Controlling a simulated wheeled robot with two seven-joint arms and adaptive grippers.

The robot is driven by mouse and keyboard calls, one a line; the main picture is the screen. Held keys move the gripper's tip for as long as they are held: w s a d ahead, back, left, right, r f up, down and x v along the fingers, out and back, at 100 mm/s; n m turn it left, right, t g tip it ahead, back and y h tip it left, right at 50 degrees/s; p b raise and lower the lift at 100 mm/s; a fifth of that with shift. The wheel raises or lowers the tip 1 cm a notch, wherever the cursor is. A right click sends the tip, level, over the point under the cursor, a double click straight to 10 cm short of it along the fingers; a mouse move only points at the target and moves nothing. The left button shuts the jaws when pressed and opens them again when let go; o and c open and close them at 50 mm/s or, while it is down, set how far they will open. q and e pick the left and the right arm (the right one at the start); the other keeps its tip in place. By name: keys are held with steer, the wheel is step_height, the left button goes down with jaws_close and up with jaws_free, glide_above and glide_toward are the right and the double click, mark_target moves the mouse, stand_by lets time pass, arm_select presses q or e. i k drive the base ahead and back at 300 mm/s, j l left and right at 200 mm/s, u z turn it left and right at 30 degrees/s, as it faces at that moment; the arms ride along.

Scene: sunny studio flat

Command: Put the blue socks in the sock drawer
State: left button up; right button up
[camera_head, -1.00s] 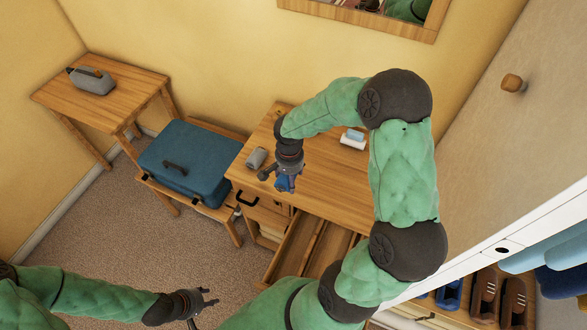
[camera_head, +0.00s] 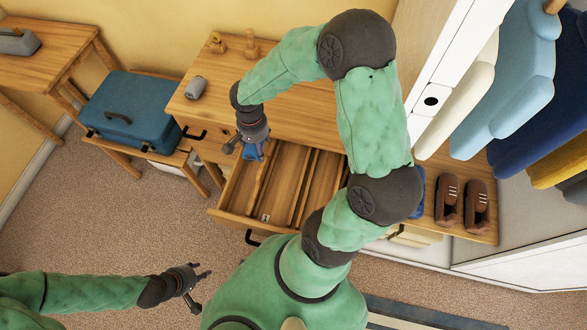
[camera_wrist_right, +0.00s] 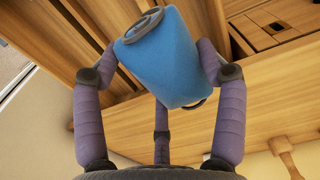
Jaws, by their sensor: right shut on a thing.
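The blue socks (camera_head: 252,152), a rolled bundle, are in my right gripper (camera_head: 252,146). In the right wrist view, the socks (camera_wrist_right: 168,62) sit between the purple fingers of my right gripper (camera_wrist_right: 163,75), which press on both sides. The gripper is in the air at the back left of an open drawer (camera_head: 225,217); its exact height cannot be told. The drawer has wooden dividers making long compartments, and a small pale label lies inside near the front. My right arm hides part of its right side. My left gripper (camera_head: 193,283) is open and empty, low above the carpet.
A grey roll (camera_head: 196,87) and two small wooden pieces (camera_head: 251,44) stand on the dresser top (camera_head: 300,97). A blue suitcase (camera_head: 128,112) is at left. Brown shoes (camera_head: 447,200) and hanging clothes (camera_head: 510,75) are at right. Carpet before the drawer is clear.

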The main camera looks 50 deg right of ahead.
mark_target(280, 201)
steer(key=j+u, duration=0.35)
steer(key=i+j+u, duration=0.1)
steer(key=u, duration=0.3)
steer(key=i+j, duration=0.5)
steer(key=i+z, duration=0.15)
steer(key=z, duration=0.25)
steer(key=i+z, duration=0.15)
steer(key=z, duration=0.25)
steer(key=i+z, duration=0.2)
steer(key=z, duration=0.2)
steer(key=i+j+z, duration=0.1)
steer(key=z, duration=0.3)
steer(key=i+z, duration=0.15)
steer(key=z, duration=0.25)
steer(key=i+z, duration=0.15)
steer(key=z, duration=0.25)
steer(key=i+z, duration=0.15)
steer(key=z, duration=0.25)
steer(key=i+j+z, duration=0.1)
steer(key=z, duration=0.35)
steer(key=i+j+z, duration=0.1)
steer(key=z, duration=0.3)
steer(key=j, duration=0.1)
